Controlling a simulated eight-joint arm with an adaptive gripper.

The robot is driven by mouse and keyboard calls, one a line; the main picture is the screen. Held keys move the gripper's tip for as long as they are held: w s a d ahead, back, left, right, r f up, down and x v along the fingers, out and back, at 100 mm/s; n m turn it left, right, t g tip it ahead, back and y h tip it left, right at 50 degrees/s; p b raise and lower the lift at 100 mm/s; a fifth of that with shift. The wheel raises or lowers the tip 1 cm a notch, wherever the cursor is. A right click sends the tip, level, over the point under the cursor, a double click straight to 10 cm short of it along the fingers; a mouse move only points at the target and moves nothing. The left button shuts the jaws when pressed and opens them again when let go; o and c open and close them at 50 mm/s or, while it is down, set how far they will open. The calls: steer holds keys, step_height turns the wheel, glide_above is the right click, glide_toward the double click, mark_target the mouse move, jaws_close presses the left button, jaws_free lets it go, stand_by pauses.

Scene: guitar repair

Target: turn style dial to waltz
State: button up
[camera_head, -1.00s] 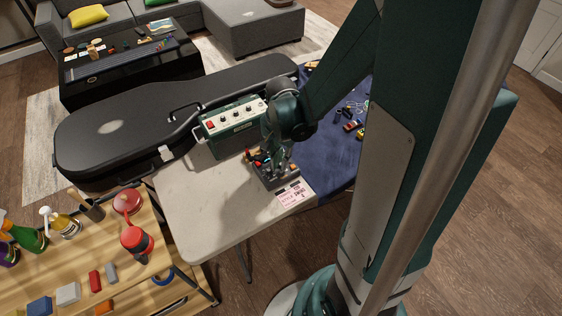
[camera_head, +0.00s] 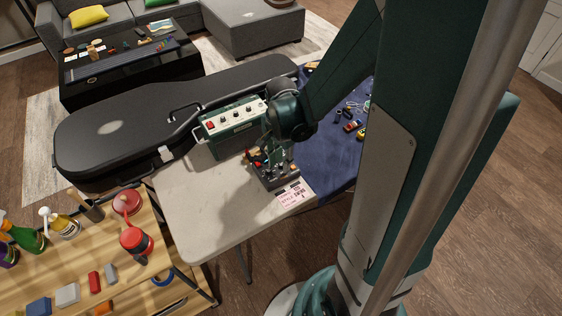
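A dark grey pedal-like box (camera_head: 275,180) with small knobs sits on the pale table, close to the front edge of a blue cloth. The style dial cannot be made out at this size. A pink-and-white card (camera_head: 293,195) with printed lettering, "STYLE" among it, lies just in front of the box. My gripper (camera_head: 268,160) is pointed down at the back part of the box, at or just above its top. I cannot tell whether it touches a knob or whether its fingers are open, as the arm and the small size hide them.
A green amplifier (camera_head: 232,127) with a white knob panel stands behind the box. A black guitar case (camera_head: 120,125) lies behind it. The blue cloth (camera_head: 330,155) at right holds small parts. The pale table (camera_head: 205,205) is clear at front left. A wooden bench (camera_head: 130,280) holds tools and bottles.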

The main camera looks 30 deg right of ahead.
mark_target(281, 165)
steer(key=shift+r, duration=0.2)
stand_by(0.3)
step_height(281, 165, up, 12)
steer(key=shift+f, duration=0.2)
stand_by(0.8)
steer(key=shift+a+r, duration=0.1)
stand_by(0.5)
steer(key=s+a+r+n+t, duration=0.7)
steer(key=a+r+n, duration=0.4)
steer(key=n, duration=0.4)
steer(key=shift+s+r, duration=0.2)
steer(key=shift+r, duration=0.05)
stand_by(0.4)
steer(key=shift+a, duration=0.1)
steer(key=shift+f, duration=0.1)
